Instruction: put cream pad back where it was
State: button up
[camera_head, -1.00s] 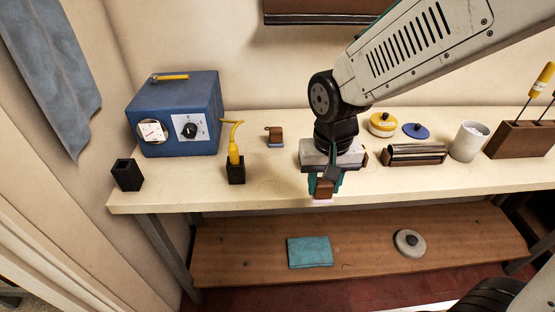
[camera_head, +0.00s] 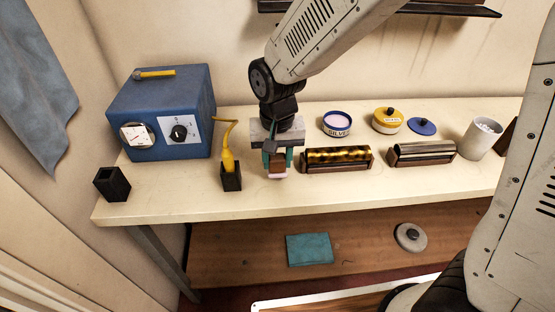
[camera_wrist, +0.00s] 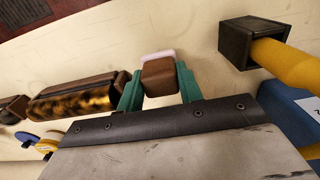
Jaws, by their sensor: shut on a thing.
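My gripper (camera_head: 278,162) is shut on the cream pad (camera_head: 278,171), a brown block with a pale, slightly pinkish face pointing down. It holds the pad over the front of the bench, between the yellow-handled tool and the mottled brass tube. I cannot tell whether the pale face touches the bench top. In the wrist view the pad (camera_wrist: 159,76) sits between the two green fingers, its pale face on the far side. A second brown block seen earlier farther back on the bench is hidden now, apparently behind my gripper.
The yellow tool (camera_head: 228,161) stands in a dark holder close left, beside a blue box (camera_head: 165,110). The mottled tube (camera_head: 338,155) lies in a cradle close right, with a silver tube (camera_head: 423,150) beyond. An open tin (camera_head: 337,125) and yellow tin (camera_head: 388,120) stand behind.

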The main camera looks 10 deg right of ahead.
jog(key=shift+f, duration=0.85)
jog(key=shift+f, duration=0.1)
jog(key=o, duration=1)
jog(key=shift+c, duration=0.2)
